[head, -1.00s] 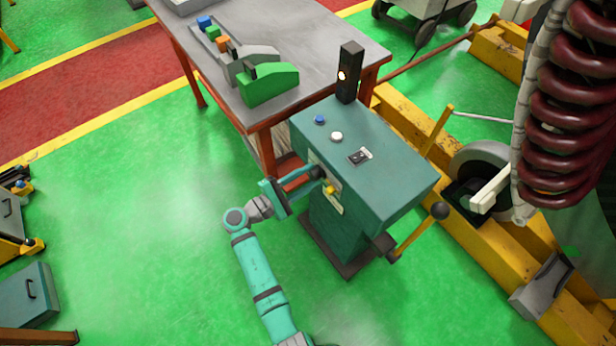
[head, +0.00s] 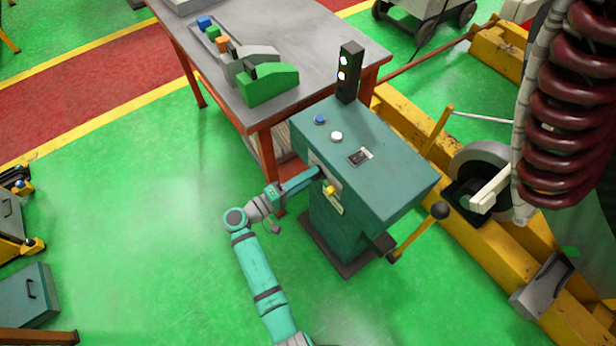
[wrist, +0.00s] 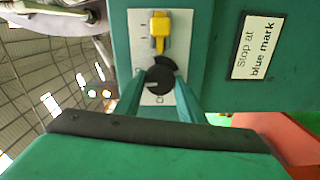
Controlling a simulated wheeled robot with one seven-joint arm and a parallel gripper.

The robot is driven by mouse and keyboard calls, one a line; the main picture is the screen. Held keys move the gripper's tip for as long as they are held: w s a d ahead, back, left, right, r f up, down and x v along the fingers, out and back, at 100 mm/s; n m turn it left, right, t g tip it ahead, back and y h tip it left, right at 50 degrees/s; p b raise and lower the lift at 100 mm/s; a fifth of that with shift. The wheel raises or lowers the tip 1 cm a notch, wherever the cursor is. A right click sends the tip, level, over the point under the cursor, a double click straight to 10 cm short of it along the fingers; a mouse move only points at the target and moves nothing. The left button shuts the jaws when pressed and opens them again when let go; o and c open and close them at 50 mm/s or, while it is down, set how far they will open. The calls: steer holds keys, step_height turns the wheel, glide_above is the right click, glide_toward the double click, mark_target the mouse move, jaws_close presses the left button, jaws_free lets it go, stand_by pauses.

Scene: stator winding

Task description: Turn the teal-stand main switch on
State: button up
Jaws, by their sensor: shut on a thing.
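The teal stand (head: 370,165) is upright on the green floor at the middle right of the head view. Its main switch, a black rotary knob (wrist: 160,76) on a pale plate (wrist: 143,22), is on the side face toward my arm. My gripper (wrist: 160,98) is at the knob with its teal fingers on either side, shut on it. In the head view my gripper (head: 318,174) reaches the stand's side and hides most of the knob. A yellow lever (wrist: 160,30) sits on the same plate beside the knob. The signal tower (head: 347,72) shows a green and a warm white light.
A blue button (head: 319,120), a white button (head: 336,136) and a small black panel switch (head: 359,157) are on the stand's top. A workbench (head: 300,45) stands behind it. A yellow floor beam (head: 490,270) is at right.

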steer(key=shift+m, duration=0.6)
steer(key=shift+f, duration=0.1)
steer(key=o, duration=1.1)
steer(key=shift+c, duration=0.2)
steer(key=v, duration=1)
steer(key=shift+s+a, duration=0.25)
steer(key=shift+a, duration=0.05)
